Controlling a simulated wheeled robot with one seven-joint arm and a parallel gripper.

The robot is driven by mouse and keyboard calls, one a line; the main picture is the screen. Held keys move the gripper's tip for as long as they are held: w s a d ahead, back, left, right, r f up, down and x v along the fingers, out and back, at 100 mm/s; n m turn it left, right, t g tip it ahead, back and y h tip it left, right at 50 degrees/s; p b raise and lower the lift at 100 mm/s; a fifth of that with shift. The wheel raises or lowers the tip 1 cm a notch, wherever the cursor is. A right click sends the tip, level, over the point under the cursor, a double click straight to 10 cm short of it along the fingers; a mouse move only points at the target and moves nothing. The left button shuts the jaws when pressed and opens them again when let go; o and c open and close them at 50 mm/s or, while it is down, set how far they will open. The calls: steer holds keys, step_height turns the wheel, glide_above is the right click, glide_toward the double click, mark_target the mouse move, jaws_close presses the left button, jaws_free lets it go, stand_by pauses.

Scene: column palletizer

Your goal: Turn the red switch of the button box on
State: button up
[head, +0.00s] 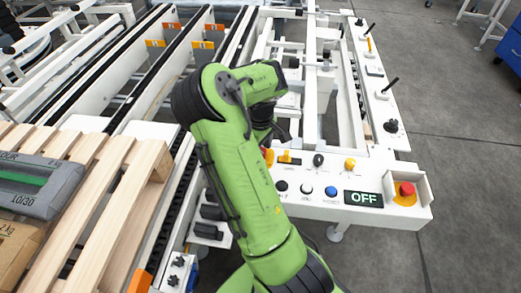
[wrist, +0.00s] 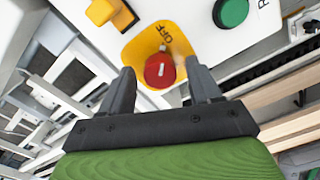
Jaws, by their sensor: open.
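The red switch (wrist: 159,70) sits on a yellow plate (wrist: 141,44) of the white button box (wrist: 215,50). The plate bears the word OFF beside the switch, and a small white mark shows on the switch near that word. My gripper (wrist: 161,82) is open, with one fingertip on each side of the red switch; whether either touches it I cannot tell. My arm hides the gripper and most of the red switch there.
A yellow switch (wrist: 111,14) and a green button (wrist: 231,12) flank the red switch. A red emergency button (head: 406,189) is at the box's right end. Conveyor rails (head: 130,60) and a loaded pallet (head: 90,210) are at left. Clear floor (head: 460,150) lies at right.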

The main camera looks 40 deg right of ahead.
steer(key=shift+c, duration=0.3)
steer(key=c, duration=1)
steer(key=shift+r, duration=0.1)
steer(key=shift+m, duration=0.3)
steer(key=m+p, duration=0.2)
steer(key=m, duration=0.1)
steer(key=shift+r+m, duration=0.1)
steer(key=shift+m, duration=0.2)
steer(key=m+p, duration=0.1)
steer(key=m, duration=0.3)
steer(key=shift+p, duration=0.4)
steer(key=m, duration=0.5)
steer(key=shift+p, duration=0.4)
steer(key=m, duration=0.4)
steer(key=shift+m, duration=0.3)
steer(key=shift+p, duration=0.3)
